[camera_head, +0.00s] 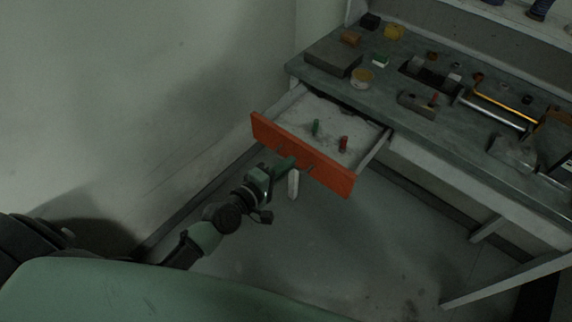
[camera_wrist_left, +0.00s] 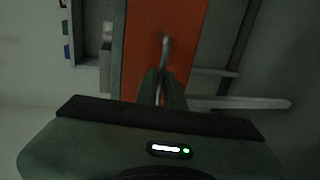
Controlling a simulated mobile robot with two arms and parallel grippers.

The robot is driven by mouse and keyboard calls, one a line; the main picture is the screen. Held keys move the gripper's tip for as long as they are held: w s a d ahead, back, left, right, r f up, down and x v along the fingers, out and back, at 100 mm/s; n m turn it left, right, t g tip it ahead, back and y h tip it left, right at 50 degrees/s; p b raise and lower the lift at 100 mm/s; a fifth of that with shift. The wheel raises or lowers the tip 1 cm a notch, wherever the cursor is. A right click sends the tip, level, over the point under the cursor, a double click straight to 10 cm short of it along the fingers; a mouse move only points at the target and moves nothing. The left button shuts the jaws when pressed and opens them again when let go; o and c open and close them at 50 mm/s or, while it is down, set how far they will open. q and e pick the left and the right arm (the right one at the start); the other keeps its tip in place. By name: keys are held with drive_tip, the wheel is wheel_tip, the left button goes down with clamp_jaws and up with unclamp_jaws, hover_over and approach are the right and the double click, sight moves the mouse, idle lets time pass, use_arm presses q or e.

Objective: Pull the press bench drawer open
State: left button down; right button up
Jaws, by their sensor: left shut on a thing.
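The press bench drawer, with an orange-red front (camera_head: 322,170), stands pulled out from under the bench top (camera_head: 400,106). Its grey tray holds a small green item (camera_head: 316,127) and a small red item (camera_head: 343,144). A bar handle (camera_head: 309,168) runs along the drawer front. My left gripper (camera_head: 287,163) is at the left part of this handle. In the left wrist view the fingers (camera_wrist_left: 162,88) are shut on the handle (camera_wrist_left: 165,45), with the orange front (camera_wrist_left: 182,35) just beyond. My right gripper is not in view.
A pale wall (camera_head: 150,90) is close on the left. A pale bench leg (camera_head: 505,277) slants at the right. The floor before the drawer is clear.

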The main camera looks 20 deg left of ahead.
use_arm(q)
drive_tip(key=shift+s, duration=0.1)
drive_tip(key=c, duration=1.5)
unclamp_jaws()
drive_tip(key=shift+c, duration=0.2)
drive_tip(key=b+v, duration=0.1)
drive_tip(key=v, duration=0.7)
drive_tip(key=shift+f, duration=0.1)
